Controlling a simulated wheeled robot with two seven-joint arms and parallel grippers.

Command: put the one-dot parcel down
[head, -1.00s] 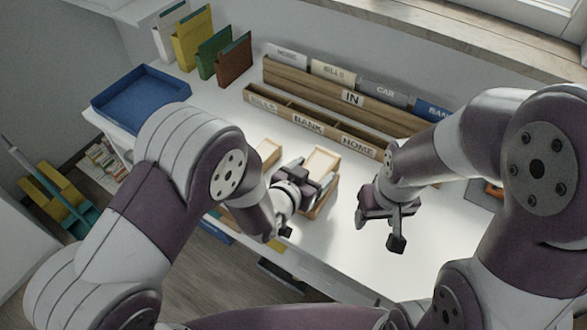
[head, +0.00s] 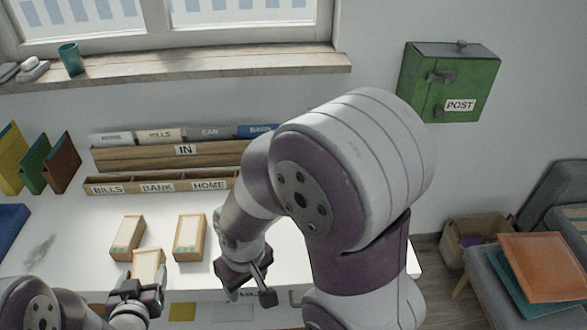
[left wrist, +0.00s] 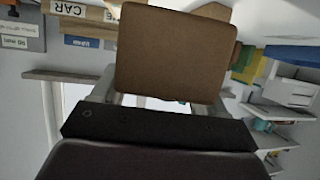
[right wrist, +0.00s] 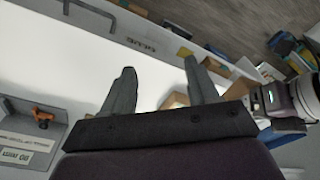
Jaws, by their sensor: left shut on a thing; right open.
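My left gripper (head: 140,290) is shut on a light brown parcel (head: 148,262), near the desk's front edge. The left wrist view shows a plain brown face of the held parcel (left wrist: 172,55) between the fingers; no dots are visible there. Two similar parcels stand on the white desk beyond it, a left one (head: 127,236) and a right one (head: 190,236). Both have small teal marks near their lower edge, too small to count. I cannot tell whether the held parcel touches the desk. My right gripper (head: 255,285) is open and empty; its spread fingers show in the right wrist view (right wrist: 160,90).
A wooden sorter (head: 165,183) marked BILLS, BANK and HOME stands behind the parcels, with the IN rack (head: 130,158) behind it. A green POST box (head: 450,82) hangs on the wall. Bare desk (head: 70,225) lies left of the parcels. My right arm hides the desk's right part.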

